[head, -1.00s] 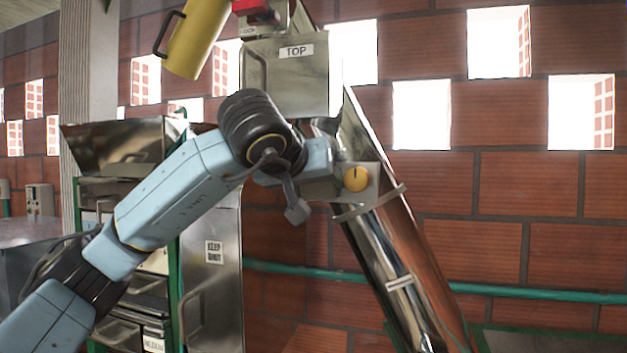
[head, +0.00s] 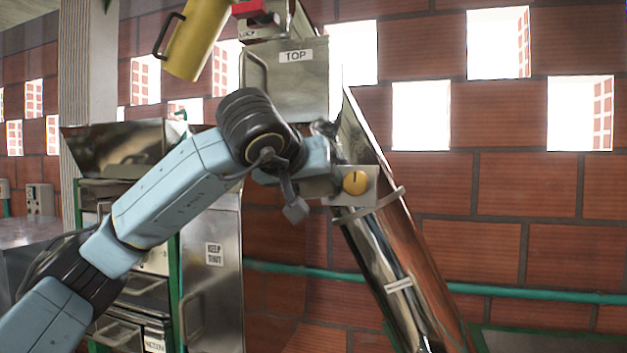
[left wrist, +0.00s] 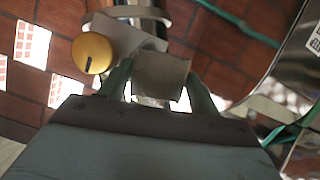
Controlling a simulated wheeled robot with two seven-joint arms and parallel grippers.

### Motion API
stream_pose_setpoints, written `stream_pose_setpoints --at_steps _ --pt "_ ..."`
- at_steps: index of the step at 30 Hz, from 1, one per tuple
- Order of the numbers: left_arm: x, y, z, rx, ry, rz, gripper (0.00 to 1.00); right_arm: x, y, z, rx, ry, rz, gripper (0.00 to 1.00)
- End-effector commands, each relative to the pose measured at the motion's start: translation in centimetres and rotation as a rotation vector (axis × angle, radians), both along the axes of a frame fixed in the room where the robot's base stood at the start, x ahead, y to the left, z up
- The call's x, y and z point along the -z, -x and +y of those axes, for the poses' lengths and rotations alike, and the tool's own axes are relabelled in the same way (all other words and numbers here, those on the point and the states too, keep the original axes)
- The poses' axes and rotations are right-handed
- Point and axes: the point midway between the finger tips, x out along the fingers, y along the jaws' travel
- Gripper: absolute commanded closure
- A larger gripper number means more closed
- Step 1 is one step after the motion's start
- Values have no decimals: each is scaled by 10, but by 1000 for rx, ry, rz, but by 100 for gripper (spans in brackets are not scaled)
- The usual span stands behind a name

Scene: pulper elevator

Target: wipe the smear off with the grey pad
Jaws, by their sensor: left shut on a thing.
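The grey pad (left wrist: 160,76) is in the left wrist view, a flat squarish piece between the two fingers of my left gripper (left wrist: 158,84), which is shut on it. In the head view my own wrist hides the pad and most of the gripper. The gripper is close to the steel slanted tube (head: 385,255), just left of a plate with a yellow knob (head: 355,182); the knob also shows in the left wrist view (left wrist: 92,53). I cannot tell whether the pad touches the tube. I cannot make out the smear for certain. My right gripper is not in view.
A steel box marked TOP (head: 290,85) stands above my wrist. A yellow cylinder (head: 195,40) hangs at upper left. A steel cabinet (head: 212,290) stands below my arm. A green pipe (head: 530,293) runs along the brick wall. The space right of the tube is open.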

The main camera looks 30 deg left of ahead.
Motion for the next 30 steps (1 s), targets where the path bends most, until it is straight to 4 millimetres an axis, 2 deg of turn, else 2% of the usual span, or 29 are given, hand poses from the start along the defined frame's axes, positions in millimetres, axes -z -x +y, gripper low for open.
stream_pose_setpoints --at_steps 3,9,24,30 --pt "12 1 3 -3 -1 5 56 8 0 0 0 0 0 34" --pt "18 2 6 -3 -1 6 56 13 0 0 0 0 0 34" --pt "-6 2 -3 -1 -1 4 56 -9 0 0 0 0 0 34" --pt "-2 2 -3 -1 -1 4 56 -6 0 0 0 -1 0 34"
